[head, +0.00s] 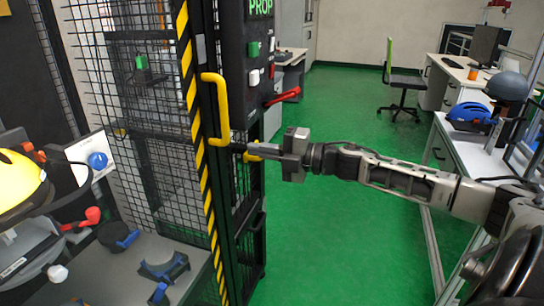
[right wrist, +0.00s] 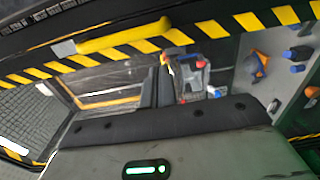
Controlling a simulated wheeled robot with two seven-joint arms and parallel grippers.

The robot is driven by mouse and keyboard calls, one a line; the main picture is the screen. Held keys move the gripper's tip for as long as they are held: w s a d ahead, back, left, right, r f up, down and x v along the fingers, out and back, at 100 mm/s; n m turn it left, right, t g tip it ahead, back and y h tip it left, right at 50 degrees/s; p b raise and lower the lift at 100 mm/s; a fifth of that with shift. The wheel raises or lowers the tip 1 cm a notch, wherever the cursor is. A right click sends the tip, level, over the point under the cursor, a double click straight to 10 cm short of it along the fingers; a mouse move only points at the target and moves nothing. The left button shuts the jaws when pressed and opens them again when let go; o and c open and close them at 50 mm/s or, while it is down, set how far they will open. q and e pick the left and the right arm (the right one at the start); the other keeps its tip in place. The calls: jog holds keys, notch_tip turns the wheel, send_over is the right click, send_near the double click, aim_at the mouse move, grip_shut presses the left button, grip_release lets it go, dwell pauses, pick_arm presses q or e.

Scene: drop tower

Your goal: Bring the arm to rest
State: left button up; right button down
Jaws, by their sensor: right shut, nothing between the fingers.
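My right arm (head: 405,178) reaches in from the right, stretched out nearly level across the green floor. My right gripper (head: 243,149) is shut and empty. Its fingertips are beside the lower end of the yellow door handle (head: 214,105) on the mesh cage; I cannot tell whether they touch it. In the right wrist view the shut fingers (right wrist: 157,86) point toward the cage, and the yellow handle (right wrist: 122,36) shows above and left of them. My left gripper is not in view.
The mesh cage door (head: 125,90) has a black and yellow striped edge (head: 186,60). A red lever (head: 283,96) sticks out from the black control post. A yellow helmet (head: 18,180) is at the left. A bench with a blue helmet (head: 469,113) stands right. Green floor (head: 335,100) is clear between.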

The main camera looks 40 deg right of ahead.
jog(key=shift+v, duration=1.15)
jog(key=shift+a, duration=0.1)
jog(key=s+a+f+m+h, duration=0.2)
jog(key=s+a+f+m, duration=0.15)
jog(key=f, duration=0.35)
jog(key=s+a+f+m+h, duration=0.1)
jog(key=s+a+f+m, duration=0.1)
jog(key=a+f+m, duration=0.3)
jog(key=s+a+f+m+h, duration=0.25)
jog(key=f+m, duration=0.25)
jog(key=f, duration=0.3)
jog(key=s+a+f+m+g, duration=0.2)
jog(key=s+a+f+m, duration=0.1)
jog(key=s+a+m, duration=0.1)
jog(key=s+a+f+m+g, duration=0.2)
jog(key=s+a+f+m, duration=0.1)
jog(key=s+a+m, duration=0.2)
jog(key=s+a, duration=0.2)
jog(key=a, duration=0.2)
jog(key=shift+s+f+h, duration=0.35)
jog(key=shift+a, duration=0.15)
